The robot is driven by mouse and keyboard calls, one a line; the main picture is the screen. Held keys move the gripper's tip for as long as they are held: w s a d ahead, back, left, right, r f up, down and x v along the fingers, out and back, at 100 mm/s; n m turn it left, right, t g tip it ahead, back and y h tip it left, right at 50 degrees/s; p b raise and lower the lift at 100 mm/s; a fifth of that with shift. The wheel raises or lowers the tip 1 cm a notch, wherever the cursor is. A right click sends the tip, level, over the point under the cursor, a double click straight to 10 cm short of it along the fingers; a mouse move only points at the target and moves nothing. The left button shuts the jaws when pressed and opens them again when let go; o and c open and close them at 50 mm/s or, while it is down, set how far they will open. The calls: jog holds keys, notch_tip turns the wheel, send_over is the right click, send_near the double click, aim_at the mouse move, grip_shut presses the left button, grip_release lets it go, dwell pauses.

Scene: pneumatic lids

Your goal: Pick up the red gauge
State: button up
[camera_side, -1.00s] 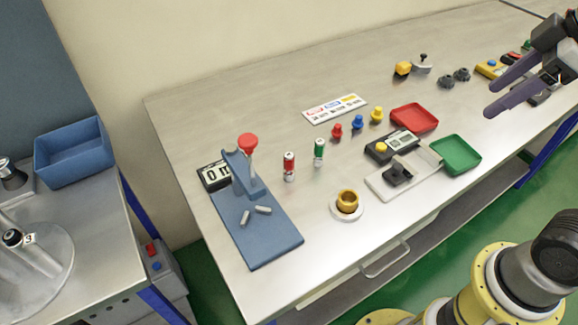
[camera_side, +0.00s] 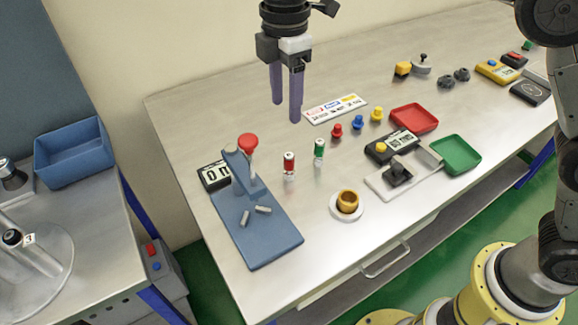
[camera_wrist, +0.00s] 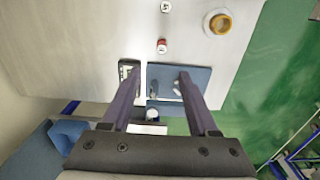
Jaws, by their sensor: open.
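The red gauge (camera_side: 289,162), a small upright cylinder with a red band and pale ends, stands on the steel table just right of the blue press stand. It also shows in the wrist view (camera_wrist: 162,46), beyond the fingertips. A similar green-banded gauge (camera_side: 319,149) stands to its right and shows at the top edge of the wrist view (camera_wrist: 165,6). My gripper (camera_side: 286,111) is open and empty, pointing down above the table near the red gauge and clear of it. Its two purple fingers also show in the wrist view (camera_wrist: 158,73).
The blue press stand (camera_side: 258,227) with a red knob (camera_side: 247,142) rises left of the gauge, with two small pins on its base. A gold cup on a white disc (camera_side: 347,202) is in front. Red, blue and yellow pegs (camera_side: 357,123) and a label card (camera_side: 335,109) are right.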

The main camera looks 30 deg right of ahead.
send_over(289, 155)
jog(key=f, duration=0.8)
jog(key=shift+a+f, duration=0.15)
jog(key=shift+a, duration=0.15)
jog(key=shift+d+f, duration=0.15)
jog(key=shift+f, duration=1.2)
jog(key=shift+d+f, duration=0.15)
jog(key=shift+f, duration=1.2)
grip_shut()
